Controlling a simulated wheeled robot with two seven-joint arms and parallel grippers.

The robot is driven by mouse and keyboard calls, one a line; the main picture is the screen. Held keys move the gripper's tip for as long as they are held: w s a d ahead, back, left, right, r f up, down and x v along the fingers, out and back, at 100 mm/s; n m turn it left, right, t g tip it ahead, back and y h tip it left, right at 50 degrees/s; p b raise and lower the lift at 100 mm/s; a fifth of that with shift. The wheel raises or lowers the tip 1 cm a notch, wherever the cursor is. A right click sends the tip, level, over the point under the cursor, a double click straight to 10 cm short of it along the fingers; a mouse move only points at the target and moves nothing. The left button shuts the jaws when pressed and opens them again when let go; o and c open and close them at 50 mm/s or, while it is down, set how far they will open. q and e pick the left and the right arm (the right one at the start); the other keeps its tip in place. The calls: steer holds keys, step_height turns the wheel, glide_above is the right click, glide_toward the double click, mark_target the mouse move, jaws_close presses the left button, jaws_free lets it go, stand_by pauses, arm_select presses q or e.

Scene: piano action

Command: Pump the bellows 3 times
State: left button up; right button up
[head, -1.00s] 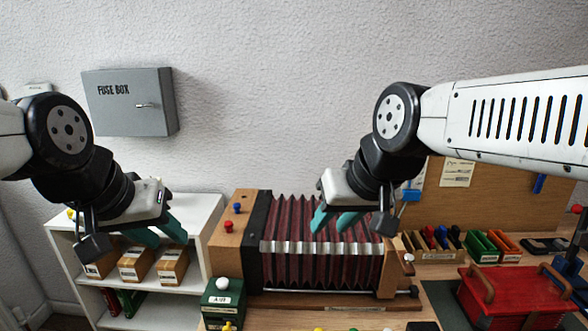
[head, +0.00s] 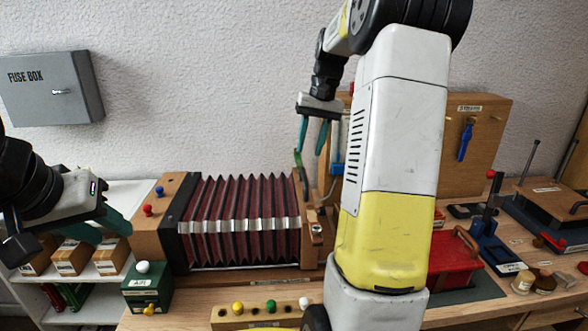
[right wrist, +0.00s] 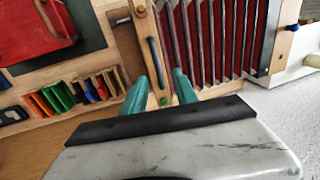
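The bellows (head: 240,215), dark red with pale ribs, stands on the bench between a wooden left end block (head: 160,218) and a wooden right end board (head: 313,225). It is spread out. It also shows in the right wrist view (right wrist: 222,35). My right gripper (head: 311,150) is at the bellows' right end, above the end board, fingers apart. In the right wrist view its teal fingers (right wrist: 166,75) point at a dark bar handle (right wrist: 154,62) on the end board. I cannot tell whether they touch it. My left gripper (head: 100,228) is open and empty, left of the bellows.
A white shelf (head: 105,272) with boxes is below my left gripper. A green box (head: 146,290) and a rack of coloured knobs (head: 225,318) stand in front of the bellows. My right arm hides part of the bench. A red box (head: 453,262) is at right.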

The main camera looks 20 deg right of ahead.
mark_target(304, 175)
steer(key=f, duration=0.8)
steer(key=shift+w+a, duration=0.4)
steer(key=shift+c, duration=0.4)
jaws_close()
stand_by(0.7)
